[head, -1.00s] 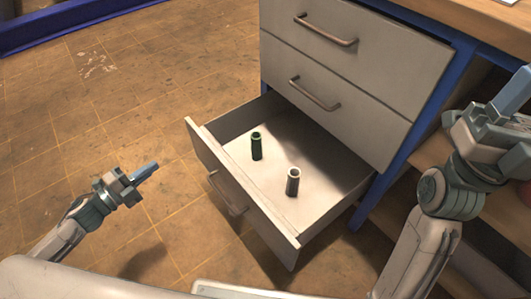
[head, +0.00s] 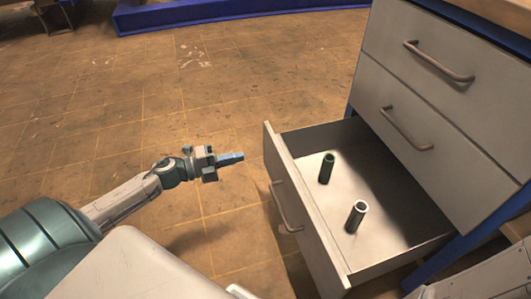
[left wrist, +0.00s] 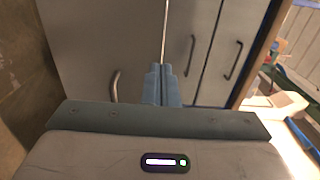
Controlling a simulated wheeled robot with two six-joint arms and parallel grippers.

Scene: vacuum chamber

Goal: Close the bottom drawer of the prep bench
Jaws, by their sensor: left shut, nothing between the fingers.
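The bottom drawer (head: 310,215) of the prep bench (head: 440,90) stands pulled out, its front panel facing left with a curved handle (head: 284,208). My right gripper is not in view; what seems to be part of my right arm shows at the bottom right.
Two upper drawers (head: 420,105) of the bench are shut, with bar handles. The tiled floor (head: 140,110) left of the drawer is clear. A blue low barrier (head: 190,18) runs along the back.

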